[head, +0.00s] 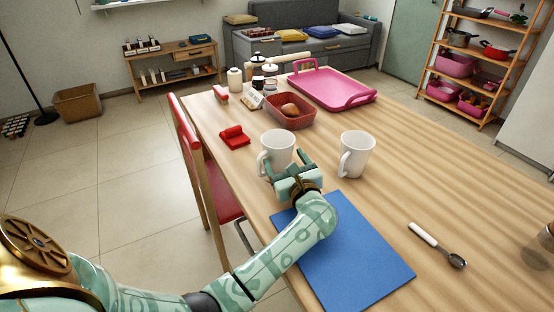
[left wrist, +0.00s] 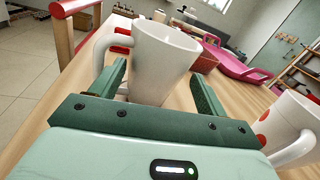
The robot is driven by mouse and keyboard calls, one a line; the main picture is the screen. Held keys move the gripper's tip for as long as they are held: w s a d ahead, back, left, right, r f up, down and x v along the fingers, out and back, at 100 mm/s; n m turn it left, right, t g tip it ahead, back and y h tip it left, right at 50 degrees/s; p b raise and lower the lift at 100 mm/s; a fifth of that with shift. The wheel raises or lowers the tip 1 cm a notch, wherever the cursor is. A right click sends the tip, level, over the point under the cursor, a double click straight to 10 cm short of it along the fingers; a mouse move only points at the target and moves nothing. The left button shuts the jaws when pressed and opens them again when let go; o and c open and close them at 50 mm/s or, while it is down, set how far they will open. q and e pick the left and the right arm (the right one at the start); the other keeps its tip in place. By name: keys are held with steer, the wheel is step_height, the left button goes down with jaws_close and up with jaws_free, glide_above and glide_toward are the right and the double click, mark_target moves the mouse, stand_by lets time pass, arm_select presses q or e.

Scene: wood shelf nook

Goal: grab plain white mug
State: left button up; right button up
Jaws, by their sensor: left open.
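A plain white mug (head: 277,147) stands upright on the table, its handle toward the left. It fills the middle of the left wrist view (left wrist: 163,58). My left gripper (head: 289,168) is open right at the near side of this mug; in the left wrist view its fingers (left wrist: 158,76) show to either side of the mug's lower body. I cannot tell whether they touch it. A second white mug (head: 357,154) stands to the right; the left wrist view shows red dots on it (left wrist: 289,118). My right gripper is not in view.
A blue mat (head: 355,255) lies under my left arm, with a spoon (head: 438,244) to its right. A red folded item (head: 235,137), a red basket (head: 291,114) and a pink tray (head: 335,88) lie farther back. A red chair (head: 212,175) stands at the left edge.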

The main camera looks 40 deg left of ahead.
mark_target(274, 143)
arm_select(q)
steer(key=b+x, duration=0.1)
steer(key=x, duration=0.3)
steer(key=shift+a+f, duration=0.15)
steer(key=shift+a, duration=0.1)
steer(key=shift+r, duration=0.2)
steer(key=c, duration=0.9)
steer(key=shift+c, duration=0.5)
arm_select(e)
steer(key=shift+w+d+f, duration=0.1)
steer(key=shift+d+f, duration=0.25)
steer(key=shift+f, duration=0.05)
